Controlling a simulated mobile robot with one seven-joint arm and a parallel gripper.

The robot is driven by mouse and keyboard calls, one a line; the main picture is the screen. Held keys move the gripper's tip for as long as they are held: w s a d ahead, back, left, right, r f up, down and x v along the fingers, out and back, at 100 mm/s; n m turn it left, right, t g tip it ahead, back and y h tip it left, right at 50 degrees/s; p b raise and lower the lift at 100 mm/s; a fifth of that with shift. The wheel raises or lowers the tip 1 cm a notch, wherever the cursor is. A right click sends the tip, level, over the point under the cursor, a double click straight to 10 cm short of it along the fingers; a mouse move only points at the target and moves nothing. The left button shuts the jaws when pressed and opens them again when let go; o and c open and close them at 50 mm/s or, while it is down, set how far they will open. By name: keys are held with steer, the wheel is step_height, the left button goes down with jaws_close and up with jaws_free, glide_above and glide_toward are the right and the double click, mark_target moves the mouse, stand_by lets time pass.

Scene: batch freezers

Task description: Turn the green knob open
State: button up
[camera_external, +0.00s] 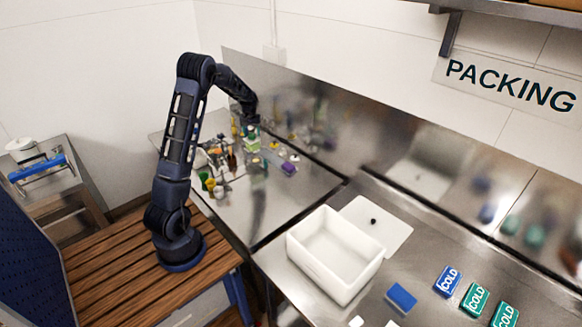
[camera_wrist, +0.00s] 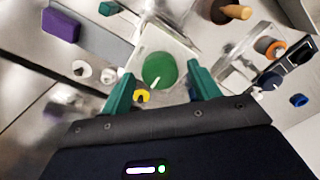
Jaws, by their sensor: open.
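The green knob (camera_wrist: 159,71) is round with a pale pointer line and sits on a light plate (camera_wrist: 178,45) in the wrist view. In the external view the green knob area (camera_external: 252,143) is small, near the back of the steel counter and below my gripper. My gripper (camera_wrist: 160,82) is open, with one green finger at the left of the knob and one at the right. The fingers look apart from the knob; the height gap cannot be told. My gripper also shows in the external view (camera_external: 249,124), small and dark.
A purple block (camera_wrist: 61,25), small white round parts (camera_wrist: 82,70) and a yellow piece (camera_wrist: 141,96) lie left of or near the knob. An orange-ringed part (camera_wrist: 270,48) is at the right. Bottles (camera_external: 215,165) crowd the counter's left. A white box (camera_external: 335,252) stands on the right counter.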

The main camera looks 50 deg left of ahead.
mark_target(252, 135)
step_height(252, 135, up, 11)
stand_by(0.5)
steer(key=shift+f, duration=0.15)
steer(key=s+d+r+m+t, duration=0.1)
steer(key=s+d+r, duration=0.4)
steer(key=s+d, duration=0.15)
steer(key=s+d+r+m+t, duration=0.1)
steer(key=s+d+r+m, duration=0.1)
steer(key=s+d+r, duration=0.45)
steer(key=s+d+r+m, duration=0.15)
steer(key=s+d, duration=0.25)
steer(key=d, duration=0.5)
steer(key=s+d+m+t, duration=0.1)
steer(key=s+d, duration=0.3)
steer(key=s, duration=0.3)
steer(key=s+d+f+m, duration=0.1)
steer(key=s+d+m, duration=0.1)
steer(key=s+d, duration=0.2)
steer(key=s+d+f+m+t, duration=0.1)
steer(key=s+d, duration=0.3)
steer(key=s, duration=0.6)
steer(key=shift+s+t, duration=0.3)
